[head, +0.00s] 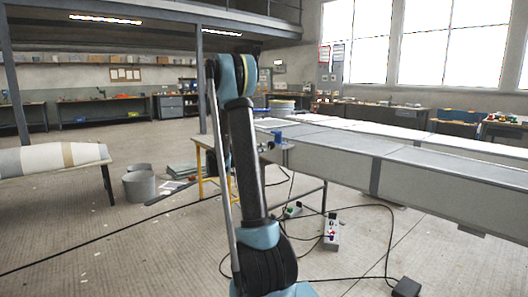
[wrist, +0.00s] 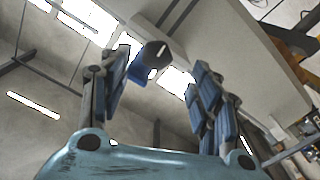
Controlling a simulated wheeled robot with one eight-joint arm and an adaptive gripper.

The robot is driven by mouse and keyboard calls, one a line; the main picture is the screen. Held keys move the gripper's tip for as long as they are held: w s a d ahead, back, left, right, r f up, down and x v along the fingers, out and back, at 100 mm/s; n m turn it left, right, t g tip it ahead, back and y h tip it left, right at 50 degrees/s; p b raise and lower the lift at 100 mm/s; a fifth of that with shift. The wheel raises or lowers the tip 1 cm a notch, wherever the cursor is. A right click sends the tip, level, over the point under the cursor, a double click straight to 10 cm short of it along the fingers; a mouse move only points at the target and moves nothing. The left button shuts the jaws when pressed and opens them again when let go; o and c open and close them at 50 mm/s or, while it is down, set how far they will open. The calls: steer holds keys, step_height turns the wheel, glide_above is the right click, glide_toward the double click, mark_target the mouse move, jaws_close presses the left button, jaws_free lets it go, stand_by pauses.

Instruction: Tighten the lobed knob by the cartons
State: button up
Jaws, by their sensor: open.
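In the wrist view my gripper (wrist: 160,68) is open, with its two blue-padded fingers spread to left and right. A dark, rounded knob-like end (wrist: 157,52) on a blue piece shows in the gap between the fingers, nearer the left one. I cannot make out its lobes or tell whether it touches a finger. In the head view my arm hides the gripper's surroundings. A small blue part (head: 277,137) shows just right of the arm, too small to tell what it is. Brown cartons (head: 150,59) line a shelf at the back wall.
A long grey mould bench (head: 420,168) runs along the right. A yellow-legged table (head: 203,165) stands behind my arm. Cables and a power box (head: 331,232) lie on the floor. Grey buckets (head: 139,186) and a table with a wrapped roll (head: 50,158) are at left.

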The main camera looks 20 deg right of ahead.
steer(key=shift+v, duration=2)
steer(key=s+a+f+n+g+y, duration=0.15)
steer(key=s+y, duration=0.25)
steer(key=s, duration=0.8)
steer(key=s+f+n+g+y, duration=0.1)
steer(key=s+n+y, duration=0.25)
steer(key=s, duration=0.75)
steer(key=s+a+f+n+y, duration=0.1)
steer(key=s+a+f+y, duration=0.2)
steer(key=s, duration=0.5)
steer(key=s+a+f+n+g+y, duration=0.1)
steer(key=s+a+f+n+y, duration=0.1)
steer(key=s+a+f, duration=0.3)
steer(key=s+a+f+n+y, duration=0.1)
steer(key=s+a+f+y, duration=0.3)
steer(key=s, duration=0.8)
steer(key=a+f, duration=0.1)
steer(key=a, duration=0.1)
steer(key=shift+s+a, duration=0.15)
steer(key=shift+a, duration=0.2)
steer(key=shift+g+y, duration=0.25)
